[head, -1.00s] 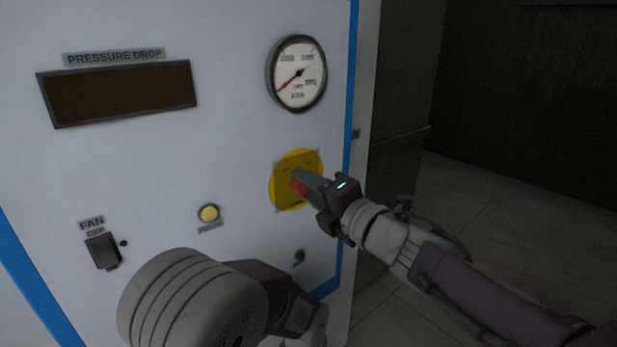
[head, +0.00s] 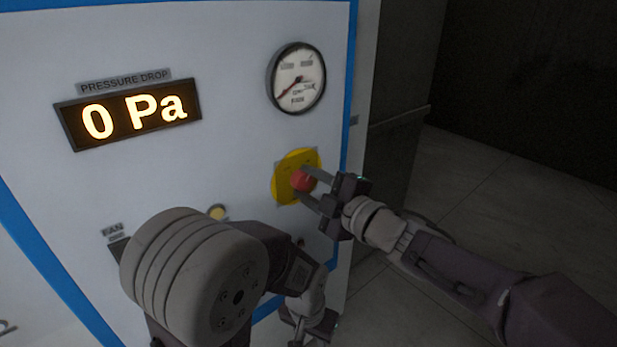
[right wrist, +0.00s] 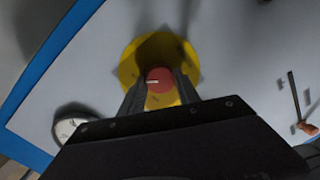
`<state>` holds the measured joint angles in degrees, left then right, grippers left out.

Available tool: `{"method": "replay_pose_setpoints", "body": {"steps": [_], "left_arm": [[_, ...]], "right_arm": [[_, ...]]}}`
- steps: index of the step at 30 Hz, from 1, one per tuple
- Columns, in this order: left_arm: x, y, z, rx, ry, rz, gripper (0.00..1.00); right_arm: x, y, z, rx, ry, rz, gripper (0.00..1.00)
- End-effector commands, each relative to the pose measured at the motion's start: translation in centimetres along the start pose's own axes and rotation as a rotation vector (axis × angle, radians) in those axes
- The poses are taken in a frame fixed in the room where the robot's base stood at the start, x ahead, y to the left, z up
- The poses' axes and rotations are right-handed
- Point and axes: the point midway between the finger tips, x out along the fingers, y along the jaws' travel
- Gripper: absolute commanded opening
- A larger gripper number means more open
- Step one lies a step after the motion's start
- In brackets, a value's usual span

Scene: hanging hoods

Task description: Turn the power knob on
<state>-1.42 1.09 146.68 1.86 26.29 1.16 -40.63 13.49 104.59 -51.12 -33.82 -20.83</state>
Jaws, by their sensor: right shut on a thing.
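The red power knob (head: 300,181) sits on a yellow plate (head: 284,186) on the white panel. My right gripper (head: 305,184) comes in from the right, with its two fingers on opposite sides of the knob and shut on it. The right wrist view shows the red knob (right wrist: 159,76), with a small white mark, between the two dark fingers. The display (head: 128,113) under the PRESSURE DROP label is lit and reads "0 Pa". My left gripper (head: 314,325) is low in the head view, partly behind its own arm; its jaws are not clear.
A round gauge (head: 297,78) is above the knob. A blue stripe (head: 347,90) borders the panel. Open floor (head: 480,190) lies to the right.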

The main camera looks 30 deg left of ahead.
Motion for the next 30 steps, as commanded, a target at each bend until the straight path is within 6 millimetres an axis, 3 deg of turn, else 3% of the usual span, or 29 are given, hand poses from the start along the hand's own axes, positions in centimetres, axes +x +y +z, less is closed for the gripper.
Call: {"method": "replay_pose_setpoints", "body": {"steps": [21, 22, 24, 30], "left_arm": [[-0.61, 0.01, -0.06, 0.000, 0.000, 0.000, 0.36], [-0.61, 0.01, -0.06, 0.000, 0.000, 0.000, 0.36], [-0.61, 0.01, -0.06, 0.000, 0.000, 0.000, 0.36], [-0.62, 0.01, -0.06, 0.000, 0.000, 0.000, 0.36]], "right_arm": [[0.01, -0.10, 0.07, 0.069, 0.004, -0.006, 0.00], [0.01, -0.11, 0.08, 0.069, 0.004, -0.006, 0.44], [0.01, -0.10, 0.07, 0.069, 0.004, -0.005, 0.60], [0.01, -0.05, 0.05, 0.068, 0.004, -0.004, 0.60]]}}
